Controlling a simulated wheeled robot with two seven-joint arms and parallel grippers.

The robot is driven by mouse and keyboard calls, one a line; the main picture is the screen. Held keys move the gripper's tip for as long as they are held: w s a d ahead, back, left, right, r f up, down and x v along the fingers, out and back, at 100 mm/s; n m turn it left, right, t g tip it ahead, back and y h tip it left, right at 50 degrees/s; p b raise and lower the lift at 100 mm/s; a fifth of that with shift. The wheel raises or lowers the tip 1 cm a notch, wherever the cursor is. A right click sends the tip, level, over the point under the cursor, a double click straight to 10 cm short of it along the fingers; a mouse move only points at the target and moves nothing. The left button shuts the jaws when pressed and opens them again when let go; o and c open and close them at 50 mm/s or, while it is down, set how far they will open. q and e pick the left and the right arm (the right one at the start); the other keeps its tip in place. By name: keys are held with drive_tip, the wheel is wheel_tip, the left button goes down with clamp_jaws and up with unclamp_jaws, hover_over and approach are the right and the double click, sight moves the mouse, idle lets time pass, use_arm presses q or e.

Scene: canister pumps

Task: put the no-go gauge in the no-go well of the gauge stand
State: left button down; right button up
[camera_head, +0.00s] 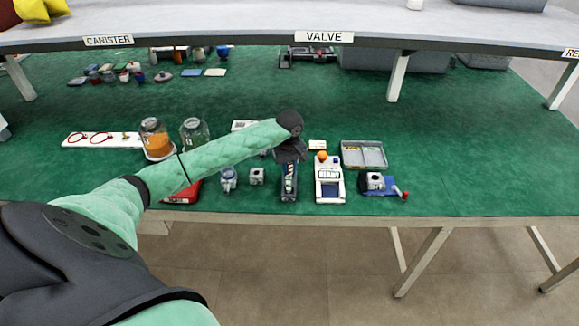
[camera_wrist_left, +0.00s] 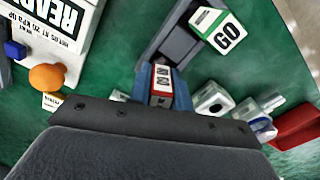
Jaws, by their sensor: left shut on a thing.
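My left gripper (camera_head: 289,162) is over the dark gauge stand (camera_head: 289,196) near the front of the green table. In the left wrist view the gripper (camera_wrist_left: 161,82) is shut, its blue finger pads on either side of a gauge with a red-edged white label (camera_wrist_left: 161,92), which I take as the no-go gauge. Its label is only partly readable and its lower end is hidden. The grey stand (camera_wrist_left: 178,46) lies just beyond it. A green-and-white block marked GO (camera_wrist_left: 222,32) is at the stand. I cannot tell whether the held gauge is inside a well. My right gripper is out of view.
A white READY device (camera_head: 329,189) with an orange knob (camera_head: 322,156) stands close right of the stand. A small metal block (camera_head: 257,177) and a blue-grey canister (camera_head: 229,179) are close left. A shelf (camera_head: 220,37) spans the back.

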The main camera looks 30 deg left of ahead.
use_arm(q)
drive_tip(key=shift+f, duration=0.15)
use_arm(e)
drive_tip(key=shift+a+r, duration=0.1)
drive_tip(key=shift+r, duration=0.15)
use_arm(q)
drive_tip(key=c, duration=1.3)
unclamp_jaws()
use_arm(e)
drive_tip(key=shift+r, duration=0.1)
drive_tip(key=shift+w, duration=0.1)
